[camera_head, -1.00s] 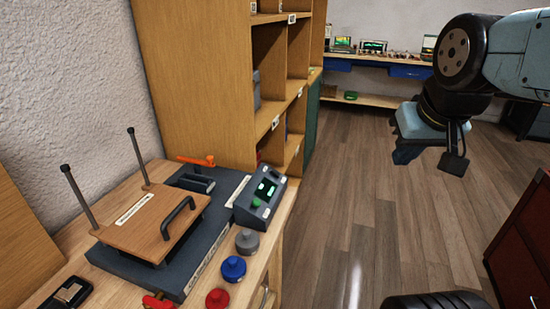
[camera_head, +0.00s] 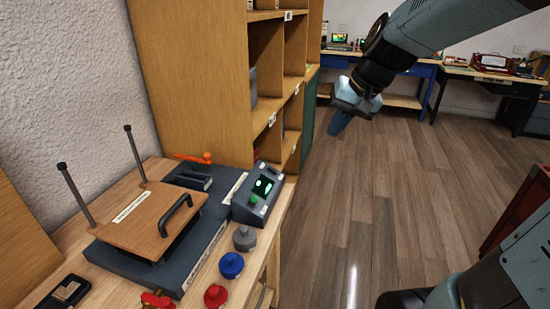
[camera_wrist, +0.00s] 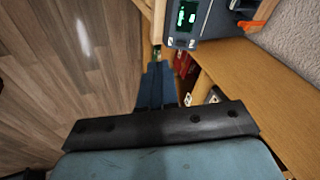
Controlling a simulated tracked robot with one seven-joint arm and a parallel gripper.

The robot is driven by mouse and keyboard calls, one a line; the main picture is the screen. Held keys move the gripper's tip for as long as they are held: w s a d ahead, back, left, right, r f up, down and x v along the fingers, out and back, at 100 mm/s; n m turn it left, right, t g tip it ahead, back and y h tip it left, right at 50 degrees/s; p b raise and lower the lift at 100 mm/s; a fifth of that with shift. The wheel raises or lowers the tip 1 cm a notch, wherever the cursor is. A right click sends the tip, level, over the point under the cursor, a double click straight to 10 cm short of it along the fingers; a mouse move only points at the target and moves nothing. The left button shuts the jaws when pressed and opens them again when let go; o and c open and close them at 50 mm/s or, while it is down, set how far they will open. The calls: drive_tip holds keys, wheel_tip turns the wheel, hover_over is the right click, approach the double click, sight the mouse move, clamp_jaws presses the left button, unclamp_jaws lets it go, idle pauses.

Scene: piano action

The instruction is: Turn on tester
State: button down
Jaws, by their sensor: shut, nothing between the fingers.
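The fixture (camera_head: 207,236) carries a wooden board (camera_head: 150,220) with a black handle and two upright rods. Grey (camera_head: 244,239), blue (camera_head: 231,265) and red (camera_head: 215,296) knobs stand along its front. A tall wooden shelf (camera_head: 190,80) rises behind.

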sight(270, 166)
drive_tip(key=w+a+f+m+y, duration=0.1)
drive_tip(key=w+a+f, duration=0.2)
drive_tip(key=w+f, duration=0.2)
drive_tip(key=w+a+f+m+g+y, duration=0.1)
drive_tip(key=w+f, duration=0.4)
drive_tip(key=w, duration=0.6)
drive_tip(key=shift+a+f+m+y, duration=0.25)
drive_tip(key=shift+a+m+y, duration=0.25)
drive_tip(key=shift+a, duration=0.4)
drive_tip(key=x, duration=1.4)
